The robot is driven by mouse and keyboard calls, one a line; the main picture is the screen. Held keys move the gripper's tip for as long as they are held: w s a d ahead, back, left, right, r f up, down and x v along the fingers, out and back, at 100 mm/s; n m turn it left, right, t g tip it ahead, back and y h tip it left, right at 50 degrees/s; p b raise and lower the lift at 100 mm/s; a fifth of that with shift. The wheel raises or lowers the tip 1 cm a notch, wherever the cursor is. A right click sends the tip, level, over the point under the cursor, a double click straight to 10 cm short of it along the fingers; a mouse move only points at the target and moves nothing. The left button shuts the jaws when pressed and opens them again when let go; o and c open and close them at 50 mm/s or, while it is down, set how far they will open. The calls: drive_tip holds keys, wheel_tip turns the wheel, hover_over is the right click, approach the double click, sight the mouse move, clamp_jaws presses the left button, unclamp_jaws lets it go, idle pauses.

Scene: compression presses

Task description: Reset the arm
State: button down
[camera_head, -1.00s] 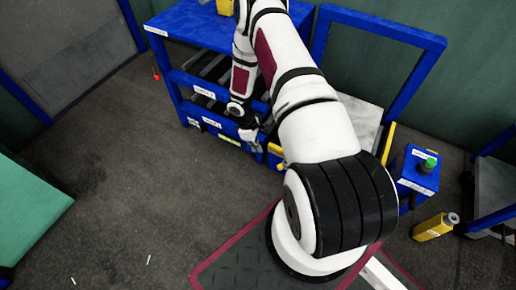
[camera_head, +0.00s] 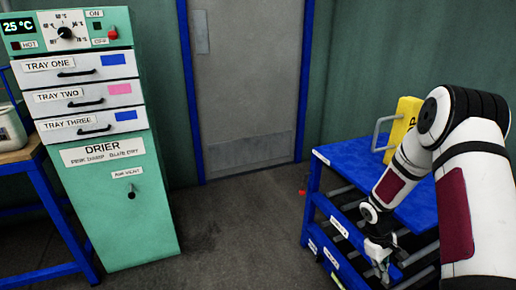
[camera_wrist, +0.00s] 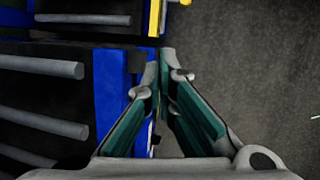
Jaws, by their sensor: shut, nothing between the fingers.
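My arm comes in from the right edge of the head view, bent over the blue bench (camera_head: 362,158). My gripper (camera_head: 383,270) hangs low by the front of the bench, beside its lower shelves. In the wrist view my gripper (camera_wrist: 165,62) shows its two fingers closing toward each other at the tips, with nothing held. Blue bench frame and grey bars (camera_wrist: 45,66) lie just left of the fingers there. Whether the fingers touch the bench cannot be told.
A green drier (camera_head: 110,180) with labelled trays stands at the left. A grey door (camera_head: 245,90) is behind. A yellow object with a grey handle (camera_head: 403,125) stands on the bench. Bare floor (camera_head: 245,225) lies between drier and bench.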

drive_tip(key=s+a+r+m, duration=0.1)
drive_tip(key=s+a+r, duration=0.2)
drive_tip(key=r, duration=0.6)
drive_tip(key=s+a+r+m, duration=0.1)
drive_tip(key=s+a+r, duration=0.2)
drive_tip(key=r, duration=0.7)
drive_tip(key=s+a+r+m, duration=0.1)
drive_tip(key=s+a+r, duration=0.15)
drive_tip(key=r, duration=0.65)
drive_tip(key=s+a+r+m+t+y, duration=0.1)
drive_tip(key=s+a+r, duration=0.25)
drive_tip(key=s, duration=0.45)
drive_tip(key=s+a+r+t+y, duration=0.1)
drive_tip(key=s+a+r, duration=0.1)
drive_tip(key=s+a, duration=0.45)
drive_tip(key=s+a+r+m+y, duration=0.1)
drive_tip(key=s+a+r, duration=0.2)
drive_tip(key=s, duration=0.7)
wheel_tip(320, 180, up, 33)
drive_tip(key=t+p, duration=0.4)
drive_tip(key=p, duration=2.7)
drive_tip(key=shift+w+d+r, duration=0.15)
drive_tip(key=shift+d, duration=0.15)
